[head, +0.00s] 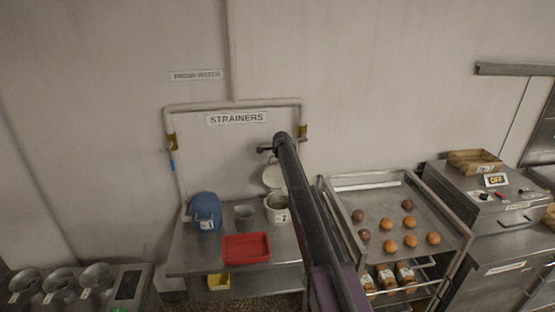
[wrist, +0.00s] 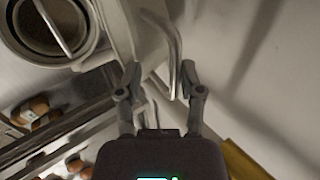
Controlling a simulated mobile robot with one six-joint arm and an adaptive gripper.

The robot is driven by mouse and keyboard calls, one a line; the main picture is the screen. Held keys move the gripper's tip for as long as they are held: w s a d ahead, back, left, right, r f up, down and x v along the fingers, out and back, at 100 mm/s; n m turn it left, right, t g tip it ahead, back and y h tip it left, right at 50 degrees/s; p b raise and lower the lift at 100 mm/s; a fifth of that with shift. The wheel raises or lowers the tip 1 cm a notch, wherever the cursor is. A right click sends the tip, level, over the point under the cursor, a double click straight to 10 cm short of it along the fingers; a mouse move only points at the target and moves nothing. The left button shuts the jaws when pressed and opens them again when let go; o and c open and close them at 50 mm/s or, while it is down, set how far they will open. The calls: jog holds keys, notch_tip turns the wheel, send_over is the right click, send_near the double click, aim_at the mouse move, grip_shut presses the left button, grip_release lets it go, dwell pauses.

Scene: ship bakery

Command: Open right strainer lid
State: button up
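The right strainer (head: 278,214) is a white pot on the metal table, partly behind my arm. Its pale lid (head: 273,177) stands raised above and behind the pot, tilted up. In the wrist view the pot's round open mouth (wrist: 78,50) is at upper left, with a bar across it. The lid (wrist: 122,25) shows edge-on beside it, with a curved handle (wrist: 176,45). My gripper (wrist: 160,80) is open; its fingers are apart, with the handle's end near the right finger. I cannot tell if they touch. The left strainer (head: 206,211) has a blue cover.
A red tray (head: 246,248) and a grey cup (head: 244,215) stand on the table (head: 190,262). A rack (head: 345,185) with buns is close on the right. A wall pipe (head: 235,104) runs around the STRAINERS sign (head: 237,118).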

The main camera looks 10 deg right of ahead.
jog(key=shift+s, duration=0.25)
jog(key=c, duration=0.7)
jog(key=shift+s+f, duration=0.15)
jog(key=shift+s, duration=0.2)
grip_shut()
jog(key=s+f+n+g+b, duration=0.2)
jog(key=s+f+n+b, duration=0.3)
jog(key=s, duration=1.5)
jog(key=s+f+n+g+b, duration=0.3)
jog(key=s+f+n+b, duration=0.2)
jog(key=s, duration=1.6)
jog(key=s+f+n+g+b, duration=0.2)
jog(key=s+f+n+b, duration=0.3)
jog(key=s, duration=1.6)
notch_tip(320, 180, down, 3)
jog(key=n, duration=0.3)
jog(key=shift+f, duration=0.15)
